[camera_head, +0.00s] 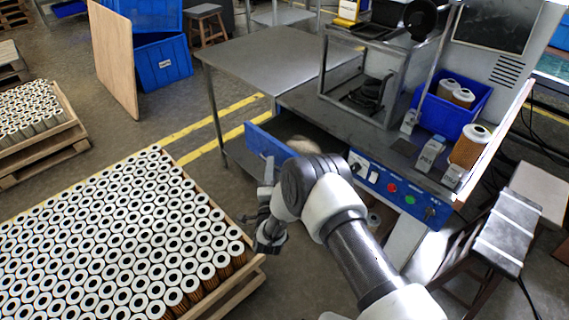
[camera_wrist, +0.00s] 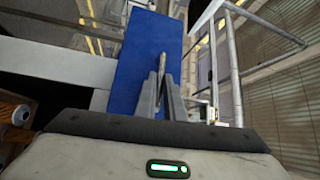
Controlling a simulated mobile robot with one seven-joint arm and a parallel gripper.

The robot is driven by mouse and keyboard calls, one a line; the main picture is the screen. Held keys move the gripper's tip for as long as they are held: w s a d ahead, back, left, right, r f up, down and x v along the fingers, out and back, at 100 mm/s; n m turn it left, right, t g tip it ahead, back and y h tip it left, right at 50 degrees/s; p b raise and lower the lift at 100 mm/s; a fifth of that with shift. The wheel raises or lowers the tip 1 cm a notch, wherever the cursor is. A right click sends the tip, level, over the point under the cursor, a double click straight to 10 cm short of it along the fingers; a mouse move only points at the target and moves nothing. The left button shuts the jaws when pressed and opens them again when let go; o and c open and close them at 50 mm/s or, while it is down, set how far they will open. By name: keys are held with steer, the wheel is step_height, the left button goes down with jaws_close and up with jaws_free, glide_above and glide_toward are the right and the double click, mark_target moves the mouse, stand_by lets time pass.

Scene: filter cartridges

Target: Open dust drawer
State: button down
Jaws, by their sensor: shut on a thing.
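The dust drawer has a blue front panel (camera_head: 264,143) and stands out from under the grey workbench, with its inside partly showing behind the panel. Brownish material (camera_head: 302,146) shows inside it, partly hidden by my arm. In the wrist view the blue front (camera_wrist: 140,52) fills the upper middle. A thin grey handle (camera_wrist: 162,64) stands out from it. My gripper (camera_wrist: 164,88) is shut on this handle.
The workbench has a blue control panel (camera_head: 392,190) with buttons right of the drawer. A blue bin (camera_head: 435,114) with filter cartridges and a loose cartridge (camera_head: 470,147) stand on top. A pallet (camera_head: 252,272) packed with cartridges lies at left. Floor is clear between pallet and bench.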

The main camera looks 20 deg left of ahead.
steer(key=shift+s+a, duration=0.35)
steer(key=shift+s, duration=0.4)
steer(key=shift+s+a, duration=0.3)
steer(key=shift+s, duration=0.5)
steer(key=shift+s+a, duration=0.35)
steer(key=shift+s, duration=0.4)
steer(key=c, duration=1.8)
jaws_free()
steer(key=shift+c, duration=0.2)
steer(key=p+v, duration=0.1)
steer(key=v, duration=1.6)
steer(key=shift+s+p, duration=0.2)
steer(key=shift+p, duration=0.2)
steer(key=shift+d, duration=0.1)
